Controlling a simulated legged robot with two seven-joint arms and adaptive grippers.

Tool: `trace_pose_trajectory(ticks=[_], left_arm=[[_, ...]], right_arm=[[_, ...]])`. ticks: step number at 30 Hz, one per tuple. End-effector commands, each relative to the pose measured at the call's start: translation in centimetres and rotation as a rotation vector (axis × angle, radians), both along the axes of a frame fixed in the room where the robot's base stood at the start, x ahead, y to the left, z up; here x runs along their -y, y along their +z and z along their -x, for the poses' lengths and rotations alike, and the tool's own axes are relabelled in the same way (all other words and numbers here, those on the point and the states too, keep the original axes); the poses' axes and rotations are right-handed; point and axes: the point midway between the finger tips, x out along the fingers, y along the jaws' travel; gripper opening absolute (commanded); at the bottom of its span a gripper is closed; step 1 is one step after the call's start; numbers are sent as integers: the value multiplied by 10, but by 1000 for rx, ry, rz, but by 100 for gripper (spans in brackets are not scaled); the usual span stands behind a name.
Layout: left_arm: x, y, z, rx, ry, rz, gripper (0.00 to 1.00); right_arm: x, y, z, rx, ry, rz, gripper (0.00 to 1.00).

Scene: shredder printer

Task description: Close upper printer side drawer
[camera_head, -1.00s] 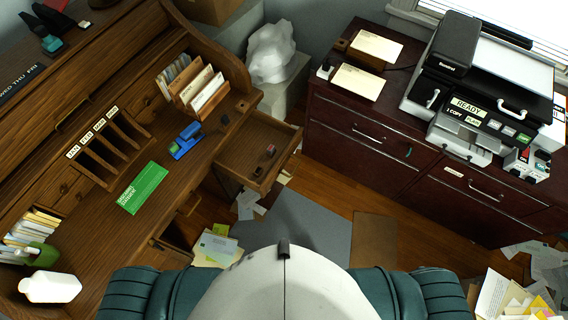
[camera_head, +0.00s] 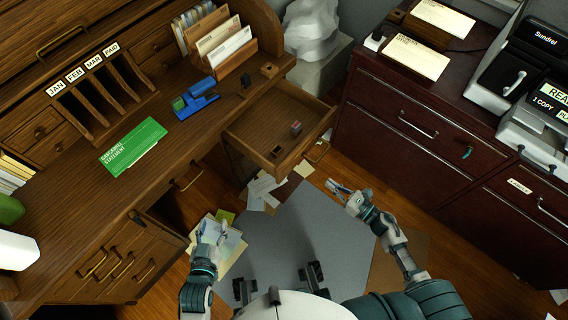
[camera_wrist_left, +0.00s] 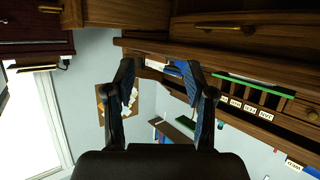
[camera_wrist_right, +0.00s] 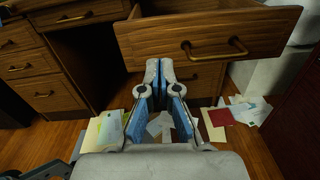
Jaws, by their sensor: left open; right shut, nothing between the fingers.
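The upper printer-side drawer (camera_head: 250,128) of the wooden desk is pulled out, with small items inside. In the right wrist view its front (camera_wrist_right: 262,28) spans the upper part, with a brass handle (camera_wrist_right: 213,48). My right gripper (camera_head: 335,186) is shut and empty, below and right of the drawer front in the head view, apart from it. In the right wrist view its fingertips (camera_wrist_right: 159,62) appear just left of the handle. My left gripper (camera_head: 213,230) is open and empty near the desk's lower drawers. Its spread fingers (camera_wrist_left: 158,72) show in the left wrist view.
The wooden desk (camera_head: 75,195) stands at the left, with its lower drawers shut. The dark red cabinet (camera_head: 395,130) with the printer (camera_head: 535,90) stands at the right. Papers (camera_head: 262,190) lie on the floor under the drawer. A grey mat (camera_head: 290,235) covers the floor between.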

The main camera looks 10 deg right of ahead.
Motion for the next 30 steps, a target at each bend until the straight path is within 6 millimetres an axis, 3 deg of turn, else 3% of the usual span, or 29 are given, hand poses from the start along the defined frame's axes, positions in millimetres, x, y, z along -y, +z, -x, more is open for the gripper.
trace_pose_trajectory(ticks=[7, 21, 30], left_arm=[[2, 15, 0, 34, 1, 8, 55], [4, 21, -5, 89, 0, 23, 55], [5, 26, -6, 119, -1, 32, 55]], right_arm=[[-13, 7, -12, 59, 32, 51, 0], [-73, 6, -86, 56, 29, 49, 0], [-88, 5, -108, 52, 28, 48, 0]])
